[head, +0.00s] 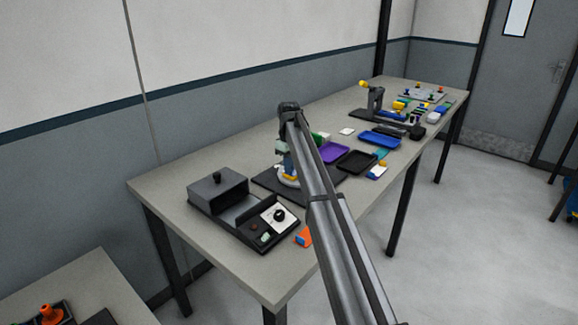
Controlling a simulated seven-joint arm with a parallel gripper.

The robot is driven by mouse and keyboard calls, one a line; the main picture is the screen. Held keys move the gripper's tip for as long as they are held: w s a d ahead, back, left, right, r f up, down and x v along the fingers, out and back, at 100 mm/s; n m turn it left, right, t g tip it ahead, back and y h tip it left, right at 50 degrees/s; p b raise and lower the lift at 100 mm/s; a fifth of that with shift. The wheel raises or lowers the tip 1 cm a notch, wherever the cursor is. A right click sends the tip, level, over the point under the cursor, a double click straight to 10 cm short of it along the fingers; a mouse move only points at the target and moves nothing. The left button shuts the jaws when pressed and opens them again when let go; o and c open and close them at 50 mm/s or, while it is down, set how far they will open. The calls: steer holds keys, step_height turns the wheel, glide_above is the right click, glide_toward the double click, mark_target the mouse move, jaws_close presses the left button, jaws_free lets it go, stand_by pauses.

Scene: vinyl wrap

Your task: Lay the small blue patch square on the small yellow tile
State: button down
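My arm crosses the middle of the head view and bends at its top over the table. I cannot make out my gripper, as the arm hides what is behind it. A small blue and white piece with a touch of yellow (377,172) lies near the table's front edge, right of the black tray. It is too small to tell whether this is the patch or the tile. Something yellow and blue on a white round base (288,170) shows partly behind my arm, on a dark mat. I cannot tell the small yellow tile apart.
A purple tray (333,152), a black tray (357,162) and a blue tray (380,139) lie mid-table. A dark box device (217,190) stands at the near left, with an orange piece (303,237) beside it. A clamp-like stand (375,102) is farther back.

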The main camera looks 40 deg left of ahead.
steer(key=c, duration=1.2)
jaws_free()
steer(key=shift+c, duration=0.2)
step_height(320, 180, up, 14)
